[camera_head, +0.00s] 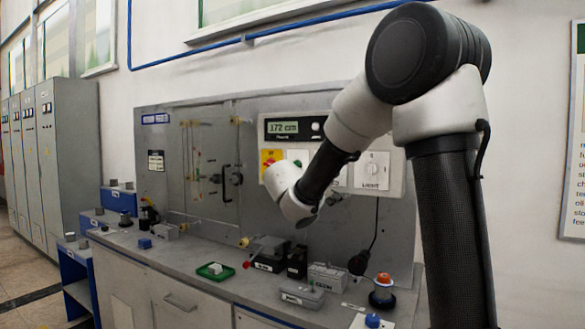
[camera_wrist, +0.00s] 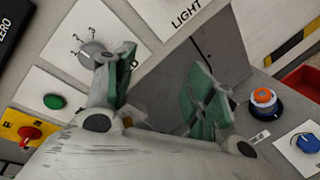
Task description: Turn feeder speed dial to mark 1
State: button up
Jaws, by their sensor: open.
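The feeder speed dial (camera_wrist: 92,50) is a round grey knob on a white plate (camera_wrist: 62,53) with small numbered marks, at the upper left in the wrist view. Its label is mostly hidden by my gripper, and I cannot tell which mark it points to. My gripper (camera_wrist: 163,68) is open with nothing between its green-padded fingers. Its left finger overlaps the dial's right edge in the picture; I cannot tell whether they touch. In the head view my arm covers the dial and the fingers.
An orange-topped button (camera_wrist: 263,97) and a blue button (camera_wrist: 308,143) stand on the bench. A black cable (camera_head: 376,225) hangs below the panel.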

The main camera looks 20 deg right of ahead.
jog(key=w+a+r+n+t, duration=0.2)
jog(key=w+a+r+t, duration=0.1)
jog(key=w+a+r, duration=0.15)
jog(key=x, duration=0.7)
jog(key=shift+d+r, duration=0.4)
jog(key=shift+d, duration=0.1)
jog(key=c, duration=1)
